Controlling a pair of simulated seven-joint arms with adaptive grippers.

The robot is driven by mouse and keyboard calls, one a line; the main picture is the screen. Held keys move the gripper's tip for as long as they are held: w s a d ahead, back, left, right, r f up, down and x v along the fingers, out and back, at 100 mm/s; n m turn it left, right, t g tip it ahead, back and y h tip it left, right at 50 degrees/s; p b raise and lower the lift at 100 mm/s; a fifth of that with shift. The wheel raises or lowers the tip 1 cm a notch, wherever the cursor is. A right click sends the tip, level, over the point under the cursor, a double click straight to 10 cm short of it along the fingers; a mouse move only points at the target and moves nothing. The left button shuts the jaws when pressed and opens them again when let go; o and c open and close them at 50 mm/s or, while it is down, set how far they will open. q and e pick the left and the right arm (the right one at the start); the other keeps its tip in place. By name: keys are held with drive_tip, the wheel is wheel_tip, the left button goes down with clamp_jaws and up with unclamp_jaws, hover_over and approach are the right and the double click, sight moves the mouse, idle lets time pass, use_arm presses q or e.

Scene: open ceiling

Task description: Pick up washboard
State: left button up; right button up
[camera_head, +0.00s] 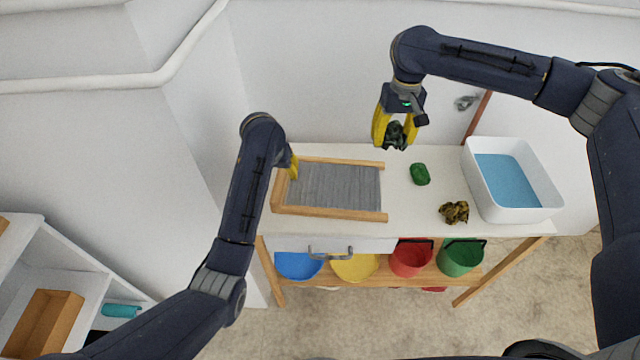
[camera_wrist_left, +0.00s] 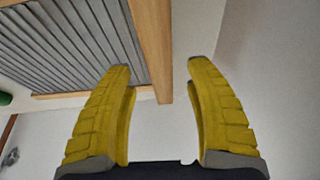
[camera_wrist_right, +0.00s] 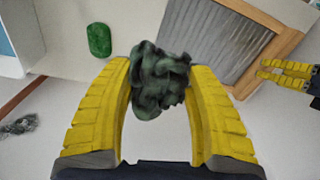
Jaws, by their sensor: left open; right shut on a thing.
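The washboard (camera_head: 333,188), a ribbed grey metal panel in a light wooden frame, lies flat on the left part of the white table. My left gripper (camera_head: 292,168) is at its left end. In the left wrist view the open yellow fingers (camera_wrist_left: 160,68) are on either side of the wooden end rail (camera_wrist_left: 152,45), with nothing visibly gripped. My right gripper (camera_head: 396,132) is shut on a crumpled dark green cloth (camera_wrist_right: 160,78), held up near the back edge of the table. The washboard also shows in the right wrist view (camera_wrist_right: 215,40).
A green soap-like block (camera_head: 420,174) and a crumpled brown-and-yellow cloth (camera_head: 454,212) lie right of the washboard. A white basin of blue water (camera_head: 549,212) stands at the table's right end. Colored buckets (camera_head: 411,260) sit on the shelf below. White walls are close behind.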

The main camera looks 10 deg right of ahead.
sight(282, 173)
use_arm(q)
drive_tip(key=shift+x, duration=1.8)
drive_tip(key=shift+r, duration=0.1)
clamp_jaws()
